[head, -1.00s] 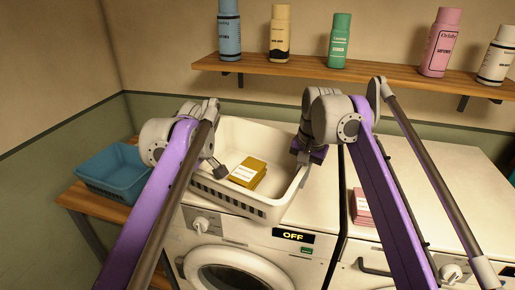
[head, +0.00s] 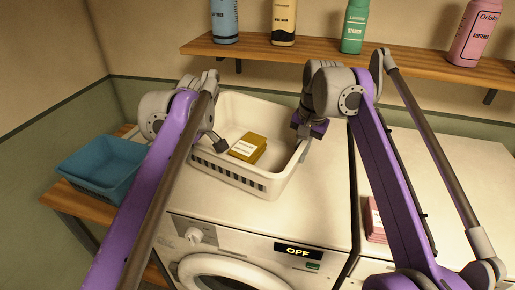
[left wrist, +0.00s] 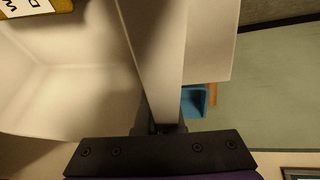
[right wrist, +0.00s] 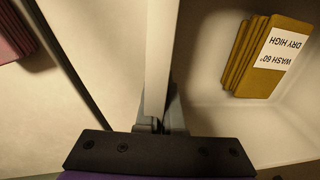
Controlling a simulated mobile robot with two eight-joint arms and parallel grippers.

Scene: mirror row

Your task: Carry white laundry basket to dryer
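The white laundry basket (head: 238,182) is upright above the left machine's top, near its front edge. I cannot tell whether it touches the top. A yellow folded stack (head: 248,147) lies in it, labelled "WASH 60° DRY HIGH" in the right wrist view (right wrist: 268,58). My left gripper (head: 221,145) is shut on the basket's left wall, which runs between its fingers in the left wrist view (left wrist: 158,122). My right gripper (head: 303,132) is shut on the right wall, also seen in the right wrist view (right wrist: 160,118). The frames do not label which machine is the dryer.
The left machine (head: 232,232) has a round door and an "OFF" display. A second white machine (head: 455,170) stands to its right, with a pink stack (head: 374,220) on top. A blue basket (head: 98,168) sits on a wooden table at left. Bottles stand on a wall shelf (head: 340,58).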

